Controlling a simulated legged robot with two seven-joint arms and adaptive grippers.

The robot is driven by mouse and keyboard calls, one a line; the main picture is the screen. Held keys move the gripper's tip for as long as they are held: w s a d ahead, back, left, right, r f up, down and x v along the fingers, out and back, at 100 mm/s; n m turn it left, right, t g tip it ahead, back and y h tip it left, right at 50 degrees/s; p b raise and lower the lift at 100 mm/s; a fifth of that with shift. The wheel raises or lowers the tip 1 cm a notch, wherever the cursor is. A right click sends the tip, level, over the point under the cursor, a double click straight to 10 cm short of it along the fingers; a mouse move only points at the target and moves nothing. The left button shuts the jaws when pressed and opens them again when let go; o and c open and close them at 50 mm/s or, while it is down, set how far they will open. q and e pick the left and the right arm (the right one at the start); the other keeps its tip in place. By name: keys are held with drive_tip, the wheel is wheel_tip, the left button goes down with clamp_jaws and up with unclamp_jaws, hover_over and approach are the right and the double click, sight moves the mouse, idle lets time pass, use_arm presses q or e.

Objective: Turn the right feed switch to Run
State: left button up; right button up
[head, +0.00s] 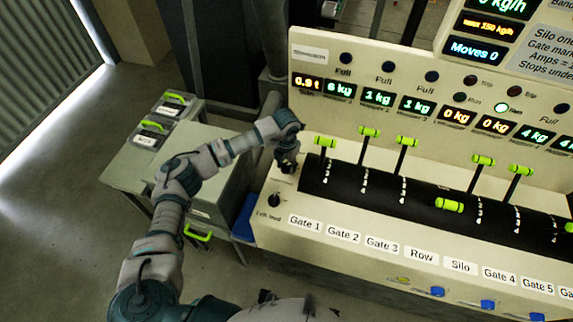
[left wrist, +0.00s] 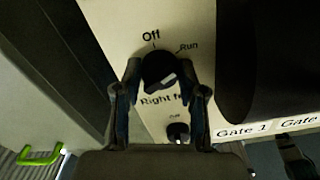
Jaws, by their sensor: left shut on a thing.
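The right feed switch (left wrist: 160,68) is a black round knob on the cream panel, with "Off" above it and "Run" at its upper right in the left wrist view. The label below it reads "Right f…", partly hidden. My left gripper (left wrist: 160,78) has a finger on each side of the knob and is shut on it. In the head view my left gripper (head: 287,162) is down at the panel's left end and hides the switch. I cannot tell clearly which mark the knob points to. My right gripper is not in view.
A second black knob (head: 274,201) sits just below, also in the left wrist view (left wrist: 178,132). Levers with green handles (head: 326,142) stand to the right on a black curved cover. A grey cabinet (head: 205,165) and small labelled boxes (head: 150,132) are at the left.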

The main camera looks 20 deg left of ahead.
sight(286, 165)
use_arm(q)
drive_tip(key=o, duration=1.1)
drive_tip(key=shift+o, duration=0.2)
drive_tip(key=shift+r, duration=0.15)
wheel_tip(286, 165, up, 12)
drive_tip(key=shift+f, duration=0.2)
drive_tip(key=shift+f, duration=0.1)
